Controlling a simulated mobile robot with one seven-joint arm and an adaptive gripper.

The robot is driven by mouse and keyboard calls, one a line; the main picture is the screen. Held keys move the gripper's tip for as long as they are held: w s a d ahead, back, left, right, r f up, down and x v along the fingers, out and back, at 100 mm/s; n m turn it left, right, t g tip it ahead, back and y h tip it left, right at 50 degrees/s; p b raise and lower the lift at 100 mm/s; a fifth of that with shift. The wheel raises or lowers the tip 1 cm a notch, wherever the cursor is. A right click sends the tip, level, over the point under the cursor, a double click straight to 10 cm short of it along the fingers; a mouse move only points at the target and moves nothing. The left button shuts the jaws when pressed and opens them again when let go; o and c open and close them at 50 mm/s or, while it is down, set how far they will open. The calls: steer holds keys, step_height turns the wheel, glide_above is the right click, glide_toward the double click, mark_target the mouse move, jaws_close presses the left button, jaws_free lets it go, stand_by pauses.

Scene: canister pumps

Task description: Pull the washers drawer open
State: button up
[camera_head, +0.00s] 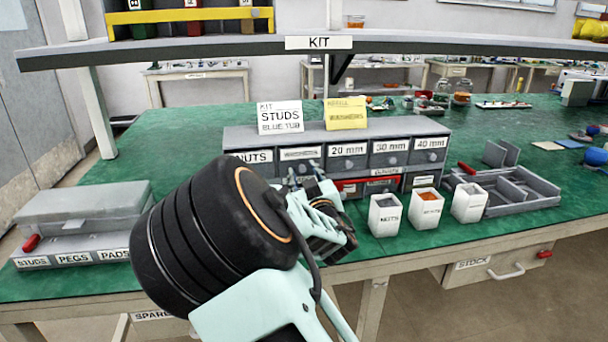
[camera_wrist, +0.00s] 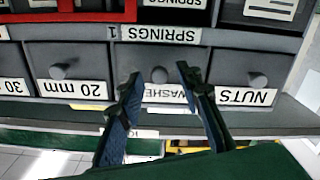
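The washers drawer (camera_wrist: 150,88) is a grey drawer in the middle of the upside-down wrist view, with a round knob (camera_wrist: 159,75) and a partly hidden label. It looks shut, between the nuts drawer (camera_wrist: 225,75) and the 20 mm drawer (camera_wrist: 100,60). In the head view the washers drawer (camera_head: 300,154) is in the top row of the grey cabinet, second from left. My gripper (camera_wrist: 158,78) is open, with its fingers on either side of the knob; contact cannot be told. In the head view my gripper (camera_head: 308,170) is in front of the cabinet, partly hidden by my arm.
White bins (camera_head: 385,215) stand to the right in front of the cabinet, by a grey divided tray (camera_head: 515,192). A grey case (camera_head: 85,205) is at left. The kit shelf (camera_head: 420,42) runs above.

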jaws_close()
stand_by(0.5)
